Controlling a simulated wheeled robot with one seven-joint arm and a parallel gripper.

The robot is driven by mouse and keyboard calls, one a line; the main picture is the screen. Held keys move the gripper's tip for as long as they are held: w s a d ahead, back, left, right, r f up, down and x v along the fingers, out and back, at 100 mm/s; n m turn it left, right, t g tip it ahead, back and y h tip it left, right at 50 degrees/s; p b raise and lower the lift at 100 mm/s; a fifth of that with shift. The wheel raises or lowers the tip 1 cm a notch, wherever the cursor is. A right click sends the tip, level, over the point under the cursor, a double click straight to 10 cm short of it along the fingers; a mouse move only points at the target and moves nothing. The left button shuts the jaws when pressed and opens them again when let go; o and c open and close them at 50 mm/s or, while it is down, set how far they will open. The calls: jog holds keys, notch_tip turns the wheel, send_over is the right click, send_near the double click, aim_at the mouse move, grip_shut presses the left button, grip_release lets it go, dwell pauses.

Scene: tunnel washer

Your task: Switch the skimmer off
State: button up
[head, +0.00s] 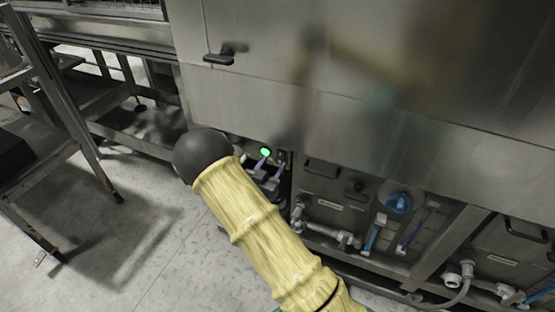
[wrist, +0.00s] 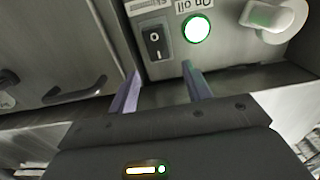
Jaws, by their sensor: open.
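A black rocker switch (wrist: 155,43) marked with a ring and a bar sits on a metal control panel in the wrist view. A round green lamp (wrist: 197,28) beside it is lit; it also shows in the head view (head: 265,152). Printed lettering above is partly cut off, so I cannot read a skimmer label. My gripper (wrist: 163,85) is open and empty, its two fingers pointing at the panel, with the switch ahead between them. It also shows in the head view (head: 270,179), just below the lamp. The switch is not distinguishable in the head view.
A pale knob (wrist: 275,17) projects from the panel right of the lamp. A dark handle (wrist: 75,92) lies left. In the head view, a blue round valve (head: 398,203) and pipes (head: 335,235) are right of my arm. The floor at left is open beside a metal frame (head: 75,120).

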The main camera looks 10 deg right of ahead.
aim_at(280, 155)
jog(key=shift+b+x, duration=0.3)
jog(key=shift+x, duration=2.05)
jog(key=c, duration=1)
jog(key=f+t+h+b, duration=0.1)
jog(key=b, duration=0.2)
jog(key=shift+s+a+f, duration=0.1)
jog(key=shift+f, duration=0.05)
jog(key=t+b, duration=0.1)
jog(key=b, duration=0.1)
jog(key=t+h+b, duration=0.1)
jog(key=shift+s+a+f+b, duration=0.1)
jog(key=shift+f+b, duration=0.15)
jog(key=shift+b, duration=0.15)
jog(key=shift+r+t+h+b, duration=0.1)
jog(key=shift+t+h+b, duration=0.2)
jog(key=shift+t+h, duration=0.2)
jog(key=shift+o, duration=0.2)
jog(key=shift+r, duration=0.1)
jog(key=shift+c, duration=0.2)
